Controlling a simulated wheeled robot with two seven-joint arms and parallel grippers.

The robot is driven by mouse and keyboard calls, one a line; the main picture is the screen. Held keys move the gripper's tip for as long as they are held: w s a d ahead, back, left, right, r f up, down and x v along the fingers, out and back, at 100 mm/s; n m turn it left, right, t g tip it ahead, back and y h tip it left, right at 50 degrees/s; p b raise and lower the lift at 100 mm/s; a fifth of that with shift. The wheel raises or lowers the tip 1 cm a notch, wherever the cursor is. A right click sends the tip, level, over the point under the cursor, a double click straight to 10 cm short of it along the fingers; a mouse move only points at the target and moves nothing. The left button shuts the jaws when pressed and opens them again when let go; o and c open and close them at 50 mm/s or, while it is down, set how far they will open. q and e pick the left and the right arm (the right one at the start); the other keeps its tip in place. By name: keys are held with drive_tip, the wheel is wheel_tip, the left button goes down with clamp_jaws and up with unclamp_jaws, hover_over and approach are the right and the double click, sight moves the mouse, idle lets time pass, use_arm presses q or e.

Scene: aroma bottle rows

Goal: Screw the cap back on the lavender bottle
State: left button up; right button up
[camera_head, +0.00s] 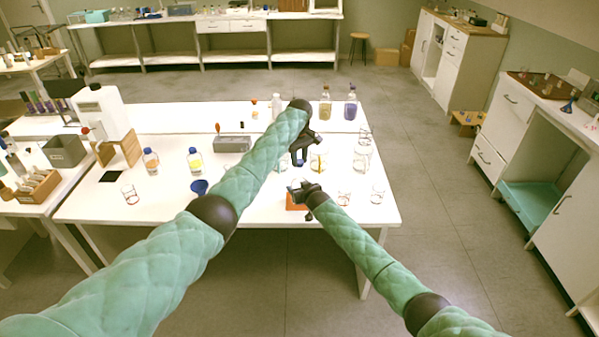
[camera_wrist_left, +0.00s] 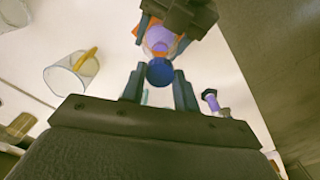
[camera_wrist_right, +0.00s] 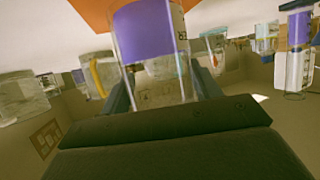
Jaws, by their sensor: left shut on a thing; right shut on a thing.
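In the left wrist view the purple of the bottle (camera_wrist_left: 158,40) shows just past the cap. Cap and bottle look lined up there, but I cannot tell whether they touch. In the head view my grippers mostly hide both.
An orange block (camera_head: 297,205) lies under my right gripper. Glass beakers stand around it, one (camera_head: 377,194) at right. Two capped bottles (camera_head: 350,107) stand at the back. A blue bowl (camera_head: 199,187) and two blue-capped bottles (camera_head: 195,161) are at left. The table's front edge is close.

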use_arm(q)
drive_tip(key=shift+d+f, duration=0.1)
drive_tip(key=shift+f, duration=1.55)
drive_tip(key=shift+s, duration=0.1)
drive_tip(key=shift+f, duration=0.9)
drive_tip(key=shift+f, duration=0.55)
